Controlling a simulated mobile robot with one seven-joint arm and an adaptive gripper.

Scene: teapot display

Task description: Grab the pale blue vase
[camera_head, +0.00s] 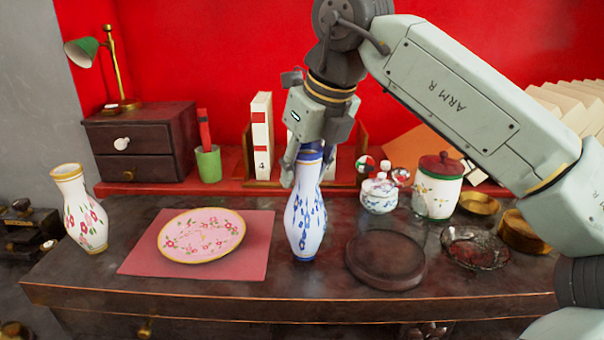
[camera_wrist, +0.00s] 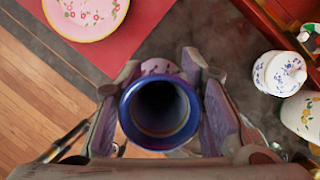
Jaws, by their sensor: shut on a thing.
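The pale blue vase (camera_head: 305,220), white with blue leaf marks and a blue rim, stands upright on the dark table in the head view. In the wrist view its blue rim and dark mouth (camera_wrist: 160,108) face the camera, between the two fingers. My gripper (camera_head: 308,160) points down over the vase's neck and is shut on it; it also shows in the wrist view (camera_wrist: 160,110). The near finger contact is partly hidden in the head view. I cannot tell whether the vase's foot is clear of the table.
A pink floral plate (camera_head: 190,238) on a red mat (camera_head: 262,240) lies left of the vase, a second floral vase (camera_head: 82,212) farther left. A dark round stand (camera_head: 385,262) is close on the right. A sugar pot (camera_head: 378,196) and lidded jar (camera_head: 437,190) stand behind right.

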